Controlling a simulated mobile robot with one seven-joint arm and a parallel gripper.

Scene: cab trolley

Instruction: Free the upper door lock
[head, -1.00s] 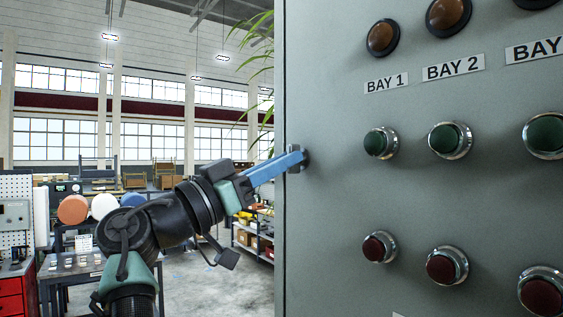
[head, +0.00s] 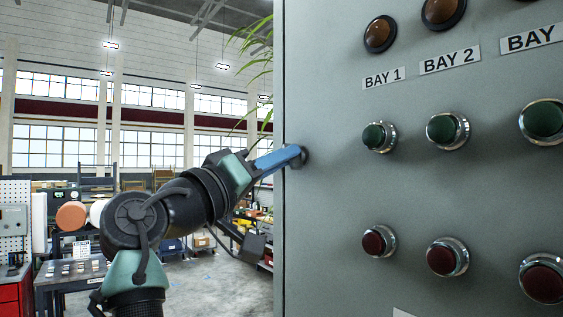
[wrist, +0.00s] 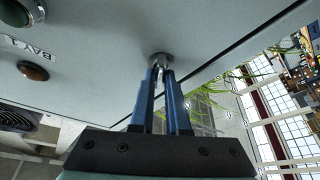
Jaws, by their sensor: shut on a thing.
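The upper door lock (wrist: 160,59) is a small round metal fitting near the edge of the grey cabinet door. It also shows in the head view (head: 304,154), partly hidden behind my fingertips. My gripper (head: 297,156) reaches it from the left with blue fingers. In the wrist view my gripper (wrist: 162,75) has its two fingers close together at the tips, shut on a narrow metal part of the lock. The grey cabinet door (head: 340,210) is closed as far as I can see, with a dark seam along its edge in the wrist view.
The door carries amber lamps (head: 380,34), green buttons (head: 379,137) and red buttons (head: 378,241) right of the lock. A plant (head: 262,62) shows behind the cabinet's left edge. A workbench (head: 75,275) stands at lower left, with open floor between.

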